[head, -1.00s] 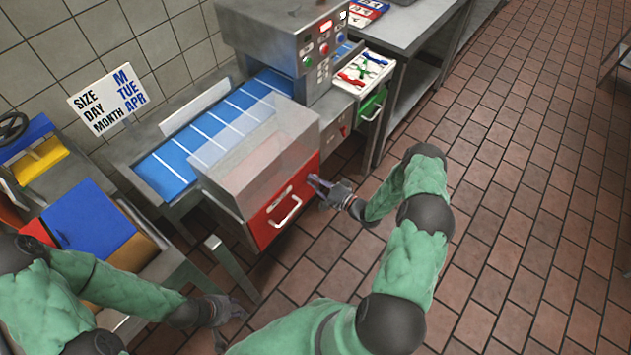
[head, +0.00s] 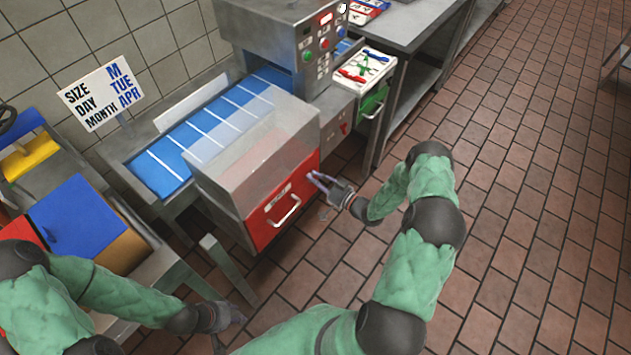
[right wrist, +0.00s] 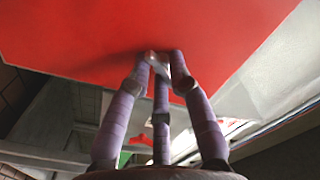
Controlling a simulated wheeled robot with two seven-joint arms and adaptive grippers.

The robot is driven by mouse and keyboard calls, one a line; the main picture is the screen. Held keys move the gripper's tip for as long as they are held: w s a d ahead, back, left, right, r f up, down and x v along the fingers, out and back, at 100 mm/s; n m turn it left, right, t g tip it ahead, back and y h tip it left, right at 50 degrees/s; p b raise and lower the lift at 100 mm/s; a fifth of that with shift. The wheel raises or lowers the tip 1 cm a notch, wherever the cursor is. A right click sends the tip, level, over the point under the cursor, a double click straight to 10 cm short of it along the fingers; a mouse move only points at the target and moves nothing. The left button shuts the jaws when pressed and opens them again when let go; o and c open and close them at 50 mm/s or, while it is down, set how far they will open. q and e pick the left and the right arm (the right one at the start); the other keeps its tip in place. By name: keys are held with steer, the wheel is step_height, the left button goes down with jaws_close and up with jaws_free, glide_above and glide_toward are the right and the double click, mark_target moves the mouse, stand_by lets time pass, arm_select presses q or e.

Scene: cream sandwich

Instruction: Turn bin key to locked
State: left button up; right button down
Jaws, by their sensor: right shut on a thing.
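The red bin front (head: 268,222) with a white handle (head: 284,212) sits below a clear-walled hopper. My right gripper (head: 316,177) is at the right side of this red front, its fingers reaching to the panel. In the right wrist view, the purple fingers (right wrist: 160,62) are closed together on a small pale key (right wrist: 152,57) against the red panel (right wrist: 150,28). The fingers cover most of the key, so its turn angle cannot be told. In the head view the key is hidden. My left gripper (head: 236,318) hangs low at the left, away from the bin; its fingers are unclear.
A blue striped conveyor (head: 205,130) runs behind the bin. A control box (head: 318,42) with buttons stands above it. A blue-topped box (head: 76,214) is at left. Tiled floor (head: 510,210) is clear on the right.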

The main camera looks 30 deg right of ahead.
steer(key=shift+f+n+b, duration=0.1)
steer(key=shift+n+b, duration=1.3)
steer(key=shift+n, duration=2.2)
steer(key=shift+d, duration=0.1)
steer(key=c, duration=1.3)
jaws_free()
steer(key=shift+w, duration=0.1)
steer(key=v, duration=1.2)
